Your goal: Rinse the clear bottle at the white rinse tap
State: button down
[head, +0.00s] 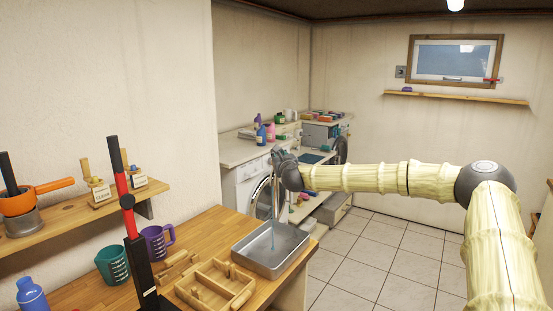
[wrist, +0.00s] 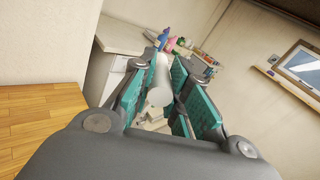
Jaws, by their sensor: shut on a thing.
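My gripper (head: 283,165) is above the metal basin (head: 246,259) in the head view, at the end of the bench. In the wrist view my gripper (wrist: 166,80) has its teal pads closed on a pale, smooth object, seemingly the clear bottle (wrist: 159,85). In the head view the bottle is hard to make out against the washing machine behind. A thin bluish streak (head: 272,232) runs down from below the gripper into the basin. I cannot make out a white rinse tap in either view.
On the wooden bench stand a wooden divided tray (head: 207,294), a green cup (head: 113,263), a purple cup (head: 157,243) and a red-and-black upright (head: 128,200) left of the basin. A blue bottle (head: 32,296) is at lower left. Tiled floor (head: 385,262) lies clear at right.

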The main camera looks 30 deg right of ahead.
jog(key=c, duration=1.3)
grip_release()
jog(key=shift+s, duration=0.1)
jog(key=v, duration=1.2)
jog(key=shift+d, duration=0.15)
jog(key=shift+f, duration=0.1)
